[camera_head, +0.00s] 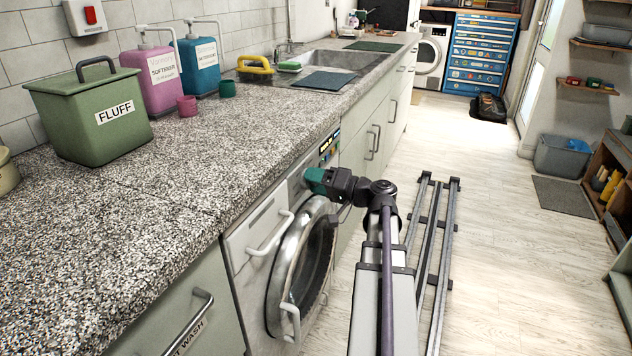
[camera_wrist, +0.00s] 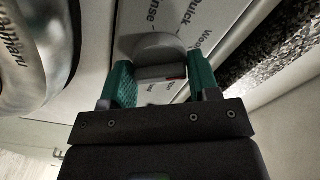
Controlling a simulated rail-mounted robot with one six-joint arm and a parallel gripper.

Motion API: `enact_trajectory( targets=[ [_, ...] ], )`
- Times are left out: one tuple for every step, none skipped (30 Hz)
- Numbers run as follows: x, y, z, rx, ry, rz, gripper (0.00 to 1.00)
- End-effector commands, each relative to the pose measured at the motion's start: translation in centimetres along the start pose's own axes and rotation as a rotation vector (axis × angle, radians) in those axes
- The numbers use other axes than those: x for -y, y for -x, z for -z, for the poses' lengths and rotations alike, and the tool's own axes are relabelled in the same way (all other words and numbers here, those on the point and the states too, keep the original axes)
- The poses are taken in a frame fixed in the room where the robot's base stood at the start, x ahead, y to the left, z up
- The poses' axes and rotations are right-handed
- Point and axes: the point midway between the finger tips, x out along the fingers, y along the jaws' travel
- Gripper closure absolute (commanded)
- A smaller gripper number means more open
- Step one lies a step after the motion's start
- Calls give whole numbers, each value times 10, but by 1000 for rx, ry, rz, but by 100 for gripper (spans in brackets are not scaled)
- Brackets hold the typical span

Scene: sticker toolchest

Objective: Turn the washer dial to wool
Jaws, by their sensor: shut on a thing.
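The washer (camera_head: 268,238) is a white front loader under the speckled counter, with a round chrome-rimmed door. My gripper (camera_head: 314,180) reaches its upper front panel, and its green fingers cover the dial in the head view. In the wrist view the grey dial (camera_wrist: 155,50) sits between the two green fingers of my gripper (camera_wrist: 160,84), which are shut on it. A red mark shows on the dial's near edge. Printed words around it include "Quick" and a partly cut-off "Wool" to the right. Which setting the red mark points at I cannot tell.
The counter (camera_head: 170,230) overhangs close above the washer panel. It holds a green FLUFF bin (camera_head: 90,112), a pink softener bottle (camera_head: 150,80) and a blue bottle (camera_head: 197,68). A metal rail (camera_head: 440,230) runs along the floor at right. The floor beyond is mostly clear.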

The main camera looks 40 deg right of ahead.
Motion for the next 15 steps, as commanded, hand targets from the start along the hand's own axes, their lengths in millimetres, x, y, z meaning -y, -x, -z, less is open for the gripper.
enact_trajectory(
  targets=[
    [0, 0, 0, 0, 27, 0, 68],
    [0, 0, 0, 0, 44, 0, 68],
    [0, 0, 0, 0, 65, 0, 68],
    [0, 0, 0, 0, 80, 0, 68],
    [0, 0, 0, 0, 92, 0, 68],
    [0, 0, 0, 0, 109, 0, 68],
    [0, 0, 0, 0, 118, 0, 68],
    [0, 0, 0, 0, 127, 0, 68],
    [0, 0, 0, 0, 139, -1, 68],
    [0, 0, 0, 0, 145, -1, 68],
    [0, 0, 0, 0, 150, -1, 68],
    [0, 0, 0, 0, 156, -1, 68],
    [0, 0, 0, 0, 159, -1, 68],
    [0, 0, 0, 0, 162, -1, 68],
    [0, 0, 0, 0, 165, -1, 68]
  ],
)
